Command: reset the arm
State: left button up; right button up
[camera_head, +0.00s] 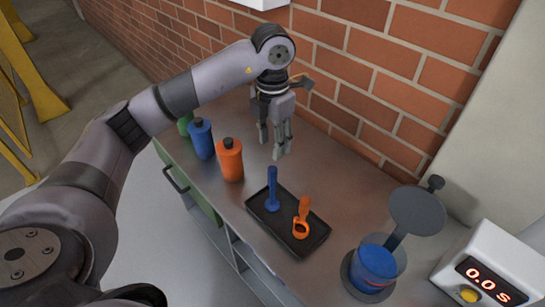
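My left arm reaches in from the left, over the bench. My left gripper (275,149) hangs fingers down near the brick wall, beyond the orange bottle. Its fingers look spread, with nothing seen between them. It is apart from the bottles and the tray. My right gripper is not in view.
A steel bench (345,205) runs along a brick wall (390,70). Green (185,124), blue (202,140) and orange (230,162) bottles stand left. A black tray (265,223) holds blue (272,190) and orange (302,222) tools. A blue-filled container (374,266) stands near a timer (490,268).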

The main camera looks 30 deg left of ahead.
pick_arm(q)
jog(key=shift+r, duration=0.45)
